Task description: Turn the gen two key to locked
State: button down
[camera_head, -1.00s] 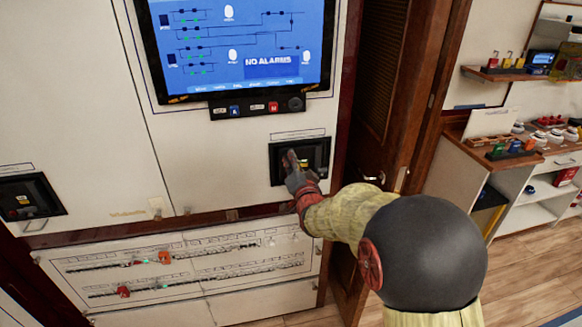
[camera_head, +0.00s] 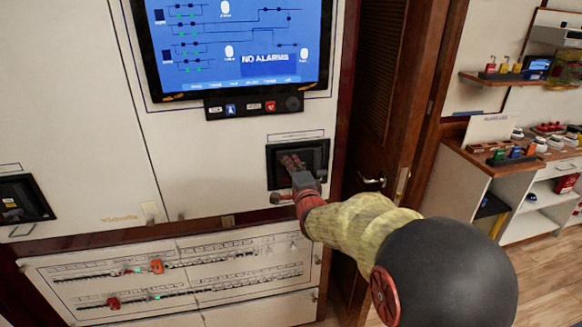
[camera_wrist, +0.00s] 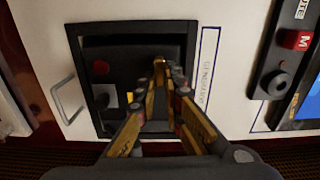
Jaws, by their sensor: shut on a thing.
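A black recessed panel (camera_head: 318,152) sits in the white cabinet, below the screen. It also shows in the wrist view (camera_wrist: 92,50), with a vertical label strip (camera_wrist: 209,65) starting with what looks like "GENERATOR" beside it. My gripper (camera_head: 291,161) reaches into this panel. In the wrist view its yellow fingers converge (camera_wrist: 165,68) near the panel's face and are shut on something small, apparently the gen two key. The key is almost wholly hidden by the fingertips, so its turned position cannot be read.
A metal handle (camera_wrist: 63,97) stands out from the cabinet. A similar black panel (camera_head: 22,200) is at far left. A wooden door (camera_head: 385,120) stands close on the right.

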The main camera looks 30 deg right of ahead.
jog(key=shift+f+m, duration=0.1)
jog(key=shift+m, duration=0.2)
jog(key=c, duration=2)
grip_release()
jog(key=shift+o, duration=0.4)
jog(key=shift+s, duration=0.15)
jog(key=v, duration=1.1)
jog(key=shift+s, duration=0.35)
jog(key=shift+a, duration=0.1)
